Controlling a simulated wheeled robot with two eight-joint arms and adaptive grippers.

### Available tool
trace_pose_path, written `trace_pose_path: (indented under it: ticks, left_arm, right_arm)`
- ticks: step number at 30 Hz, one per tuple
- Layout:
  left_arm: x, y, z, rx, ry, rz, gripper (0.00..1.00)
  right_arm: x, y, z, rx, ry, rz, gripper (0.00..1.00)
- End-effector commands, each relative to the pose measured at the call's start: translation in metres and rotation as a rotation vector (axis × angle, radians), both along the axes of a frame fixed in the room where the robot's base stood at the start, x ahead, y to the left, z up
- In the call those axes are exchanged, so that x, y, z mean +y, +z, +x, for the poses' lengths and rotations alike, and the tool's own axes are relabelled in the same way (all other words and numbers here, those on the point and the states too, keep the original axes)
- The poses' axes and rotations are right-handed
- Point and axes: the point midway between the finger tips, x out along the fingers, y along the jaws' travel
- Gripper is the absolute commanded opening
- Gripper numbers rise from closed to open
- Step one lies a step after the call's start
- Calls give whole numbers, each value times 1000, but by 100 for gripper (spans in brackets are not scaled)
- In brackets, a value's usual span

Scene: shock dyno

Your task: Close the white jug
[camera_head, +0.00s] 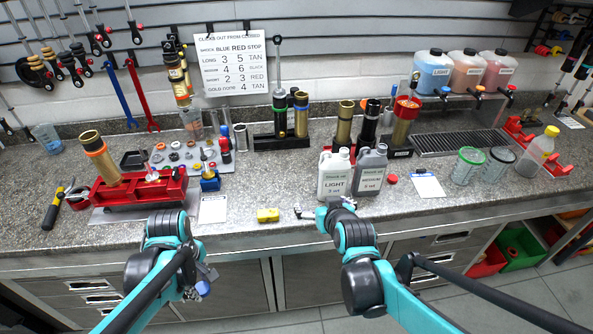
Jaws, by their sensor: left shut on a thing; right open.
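The white jug (327,168), labelled LIGHT, stands upright on the counter right of centre. No cap shows on its mouth. My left gripper (204,279) hangs low in front of the counter edge, well left of the jug. It is shut on a small blue thing (203,289) that looks like a cap; the hand partly hides it.
A grey MEDIUM jug (368,172) stands close on the white jug's right, with a red cap (391,179) beside it. A red tray (135,193) is at left. The counter left of the jug is fairly clear.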

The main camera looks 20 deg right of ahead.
Motion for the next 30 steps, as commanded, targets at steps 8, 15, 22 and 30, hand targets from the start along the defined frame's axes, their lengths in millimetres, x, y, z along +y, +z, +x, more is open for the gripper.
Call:
trace_pose_path:
  ticks: [8, 15, 22, 30]
  left_arm:
    - [-36, 48, -33, 0, 407, 0, 23]
    - [-42, 55, -40, 0, 506, 0, 23]
    - [-42, 54, -40, 0, 507, 0, 23]
    - [-42, 45, -40, 0, 506, 0, 23]
  right_arm:
    - [-68, 11, 31, -159, -110, -47, 100]
    - [-82, 11, 33, -193, -134, -59, 100]
    - [-81, 11, 33, -192, -132, -59, 100]
    - [-90, -4, 64, -191, -131, -59, 100]
